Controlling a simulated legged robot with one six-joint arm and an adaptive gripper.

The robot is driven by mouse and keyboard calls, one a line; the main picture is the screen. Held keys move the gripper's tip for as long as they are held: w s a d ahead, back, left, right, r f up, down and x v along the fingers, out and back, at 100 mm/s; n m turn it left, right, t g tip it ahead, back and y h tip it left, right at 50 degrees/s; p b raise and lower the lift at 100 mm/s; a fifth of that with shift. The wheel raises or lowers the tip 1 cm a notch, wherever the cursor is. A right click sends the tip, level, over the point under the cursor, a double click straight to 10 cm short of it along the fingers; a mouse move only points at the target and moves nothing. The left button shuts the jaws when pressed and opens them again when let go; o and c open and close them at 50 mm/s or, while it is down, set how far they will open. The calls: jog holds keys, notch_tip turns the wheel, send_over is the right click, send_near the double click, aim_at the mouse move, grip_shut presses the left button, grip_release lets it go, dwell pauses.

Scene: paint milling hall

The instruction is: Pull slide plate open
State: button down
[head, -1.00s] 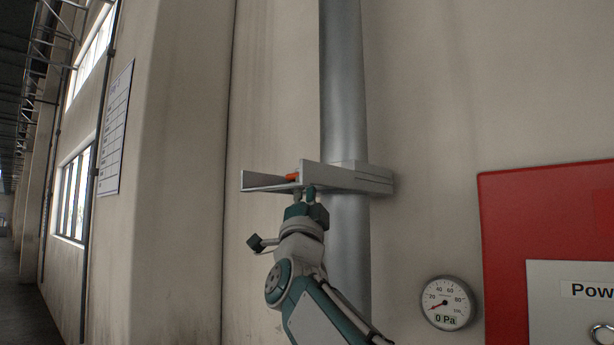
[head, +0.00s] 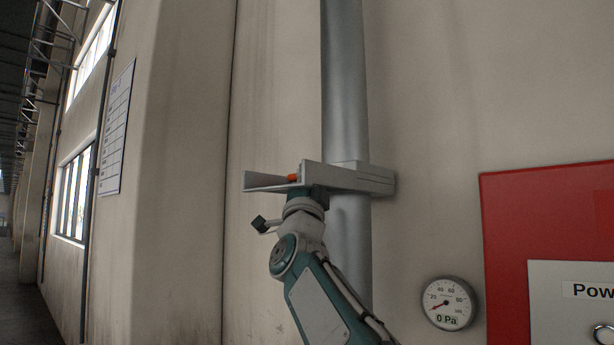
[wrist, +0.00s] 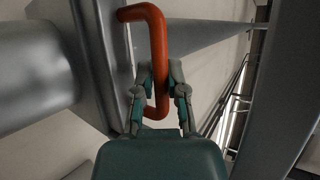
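The slide plate is in a grey frame (head: 345,178) clamped around a vertical metal pipe, and its flat end sticks out to the left. An orange handle (head: 293,178) sits at this end, mostly hidden behind a grey wall of the assembly in the head view. In the wrist view the handle (wrist: 158,60) is a bent orange bar. My gripper (wrist: 161,80) has one finger on each side of the bar, close against it, and looks shut on it. In the head view my fingers are hidden behind the plate.
The grey pipe (head: 345,80) runs vertically behind the plate, close to the wall. A pressure gauge (head: 447,303) reading 0 Pa and a red panel (head: 510,210) are at the right. The space left of the plate looks free up to a wall pillar (head: 180,150).

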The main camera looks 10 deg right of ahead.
jog(key=s+a, duration=0.6)
jog(key=a, duration=0.4)
jog(key=shift+s, duration=0.35)
jog(key=c, duration=1)
grip_release()
jog(key=shift+o, duration=0.2)
jog(key=shift+s+a, duration=0.1)
jog(key=shift+a, duration=0.15)
jog(key=shift+s+f, duration=0.1)
jog(key=v, duration=1.2)
